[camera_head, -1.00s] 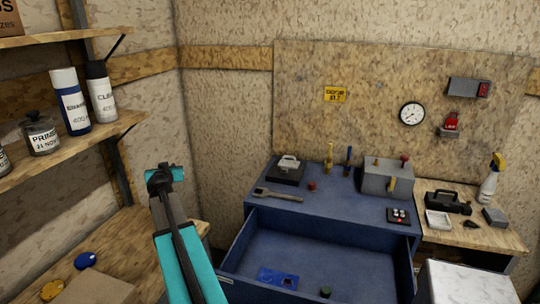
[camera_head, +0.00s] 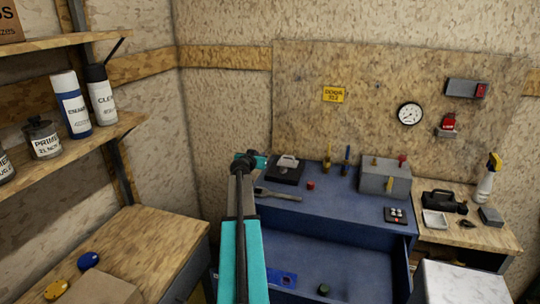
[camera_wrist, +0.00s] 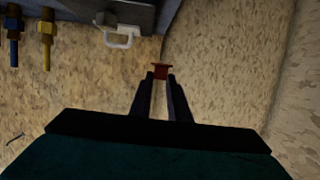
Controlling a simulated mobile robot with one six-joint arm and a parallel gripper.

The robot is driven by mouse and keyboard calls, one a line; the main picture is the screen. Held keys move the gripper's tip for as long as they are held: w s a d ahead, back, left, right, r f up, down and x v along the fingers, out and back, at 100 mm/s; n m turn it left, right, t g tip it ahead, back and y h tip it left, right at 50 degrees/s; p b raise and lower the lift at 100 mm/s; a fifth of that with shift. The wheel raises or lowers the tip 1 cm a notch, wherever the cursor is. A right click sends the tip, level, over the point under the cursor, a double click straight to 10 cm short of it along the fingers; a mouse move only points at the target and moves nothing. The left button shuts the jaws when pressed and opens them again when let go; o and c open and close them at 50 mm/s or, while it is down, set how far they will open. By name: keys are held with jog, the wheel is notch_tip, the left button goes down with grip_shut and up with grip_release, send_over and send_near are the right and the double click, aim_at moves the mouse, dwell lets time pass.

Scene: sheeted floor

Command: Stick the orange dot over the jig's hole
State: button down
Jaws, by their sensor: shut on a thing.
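My gripper (camera_head: 250,160) is raised in front of the wall, near the back left of the blue bench. In the wrist view its fingers (camera_wrist: 161,78) are shut on a small dull orange-red piece, which looks like the orange dot (camera_wrist: 162,70). The dot cannot be made out in the head view. A bright blue plate with a round dark hole, seemingly the jig (camera_head: 281,279), lies flat in the open drawer (camera_head: 340,256). My arm covers the jig's left part. The gripper is well above and behind it, not touching it.
A black block with a pale handle (camera_head: 287,167), a wrench (camera_head: 278,194), a red knob (camera_head: 310,185) and a grey box (camera_head: 384,180) stand on the bench top. A small green thing (camera_head: 323,289) lies in the drawer. Shelves with cans (camera_head: 70,104) are at left.

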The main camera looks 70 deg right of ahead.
jog(key=g, duration=0.1)
send_over(270, 175)
jog(key=shift+f+m, duration=0.15)
jog(key=shift+m, duration=0.25)
jog(key=shift+a+f+b, duration=0.15)
jog(key=shift+b, duration=0.45)
notch_tip(270, 175, down, 6)
jog(key=b, duration=0.6)
jog(key=shift+r+b, duration=0.25)
jog(key=shift+b, duration=0.05)
jog(key=shift+f+b, duration=0.45)
jog(key=shift+b, duration=0.4)
jog(key=shift+b, duration=0.5)
dwell(1.0)
jog(key=shift+f+b, duration=0.4)
jog(key=shift+b, duration=0.3)
dwell(0.4)
jog(key=c, duration=1.6)
grip_release()
